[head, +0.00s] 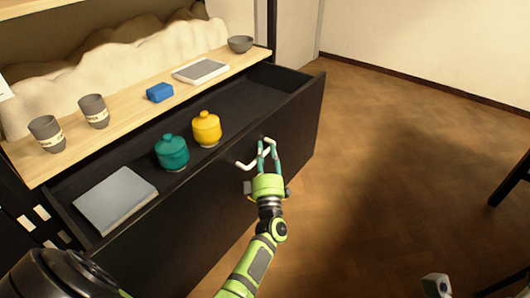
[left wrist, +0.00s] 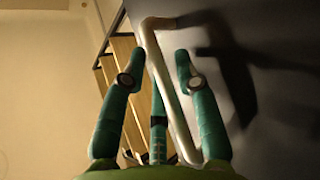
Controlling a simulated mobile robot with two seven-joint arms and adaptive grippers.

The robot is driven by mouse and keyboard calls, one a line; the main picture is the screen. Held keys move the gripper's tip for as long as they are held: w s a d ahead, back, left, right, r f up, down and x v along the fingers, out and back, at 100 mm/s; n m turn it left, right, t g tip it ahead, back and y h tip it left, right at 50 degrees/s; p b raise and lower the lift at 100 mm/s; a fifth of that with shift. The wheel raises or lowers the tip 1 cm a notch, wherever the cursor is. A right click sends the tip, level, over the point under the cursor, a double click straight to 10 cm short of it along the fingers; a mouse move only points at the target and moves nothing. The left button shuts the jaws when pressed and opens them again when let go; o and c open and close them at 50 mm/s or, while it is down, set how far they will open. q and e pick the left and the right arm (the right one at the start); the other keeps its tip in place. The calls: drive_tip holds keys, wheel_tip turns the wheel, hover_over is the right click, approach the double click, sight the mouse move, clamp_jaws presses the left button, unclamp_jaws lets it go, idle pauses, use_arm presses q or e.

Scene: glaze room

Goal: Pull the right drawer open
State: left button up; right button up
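The black drawer (head: 285,125) stands pulled well out from under the wooden worktop, its inside showing. Its pale bar handle (head: 244,166) is on the front face, and it also shows in the left wrist view (left wrist: 167,80). My left gripper (head: 267,142) is at the handle, with its green fingers on either side of the bar. In the left wrist view the fingers (left wrist: 156,68) are spread, with gaps between them and the bar. My right gripper is in neither view.
The drawer holds a grey book (head: 115,198), a teal lidded jar (head: 172,152) and a yellow one (head: 206,129). On the worktop (head: 130,105) are two grey cups (head: 94,110), a blue block (head: 160,92), a framed tablet-like slab (head: 200,71) and a bowl (head: 241,44).

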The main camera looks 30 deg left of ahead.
use_arm(q)
drive_tip(key=v, duration=0.7)
drive_tip(key=shift+s+d, duration=0.1)
drive_tip(key=shift+s, duration=0.05)
